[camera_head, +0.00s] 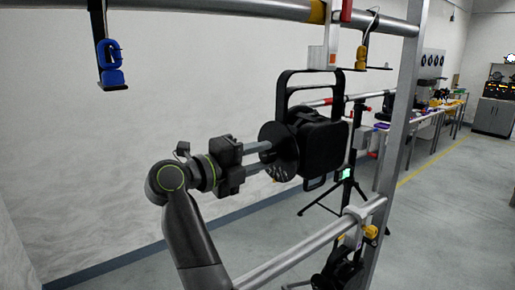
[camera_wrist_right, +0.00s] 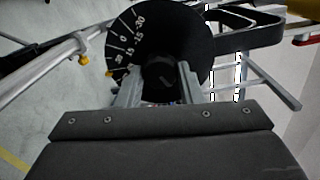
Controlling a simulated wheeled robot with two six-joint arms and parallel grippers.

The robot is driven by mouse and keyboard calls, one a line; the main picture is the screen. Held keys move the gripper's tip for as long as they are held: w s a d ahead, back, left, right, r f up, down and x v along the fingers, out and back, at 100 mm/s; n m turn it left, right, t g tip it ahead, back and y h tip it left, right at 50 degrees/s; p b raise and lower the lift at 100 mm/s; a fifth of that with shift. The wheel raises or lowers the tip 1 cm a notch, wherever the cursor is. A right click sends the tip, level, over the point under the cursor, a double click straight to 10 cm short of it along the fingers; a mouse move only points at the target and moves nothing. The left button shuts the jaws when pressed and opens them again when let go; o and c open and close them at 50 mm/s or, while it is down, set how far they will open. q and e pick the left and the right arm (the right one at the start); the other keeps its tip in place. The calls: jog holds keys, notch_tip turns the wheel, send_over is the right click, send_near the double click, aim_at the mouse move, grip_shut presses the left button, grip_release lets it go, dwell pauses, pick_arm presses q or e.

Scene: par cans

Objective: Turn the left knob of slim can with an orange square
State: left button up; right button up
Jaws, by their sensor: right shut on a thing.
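A slim black can (camera_head: 325,148) hangs in its black yoke from the upper rail in the head view. A round black dial plate (camera_head: 272,138) with white angle marks is on its left side; this plate (camera_wrist_right: 190,35) also shows in the right wrist view. My right gripper (camera_head: 268,158) reaches it from the left. In the wrist view my right gripper (camera_wrist_right: 160,85) is shut on the dark knob (camera_wrist_right: 158,68) at the plate's centre, one finger on each side. The knob is mostly hidden in the head view. My left gripper is not in view.
An upper rail (camera_head: 220,9), a lower rail (camera_head: 300,250) and a metal upright (camera_head: 396,140) frame the can. A blue clamp (camera_head: 110,62) hangs at left, a yellow one (camera_head: 361,58) near the can. Another dark fixture (camera_head: 338,270) is below.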

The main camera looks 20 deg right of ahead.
dwell(0.3)
jog(key=o, duration=1)
jog(key=shift+a, duration=0.1)
jog(key=b+v, duration=1.2)
jog(key=b, duration=0.3)
jog(key=shift+b, duration=0.4)
jog(key=shift+f, duration=0.1)
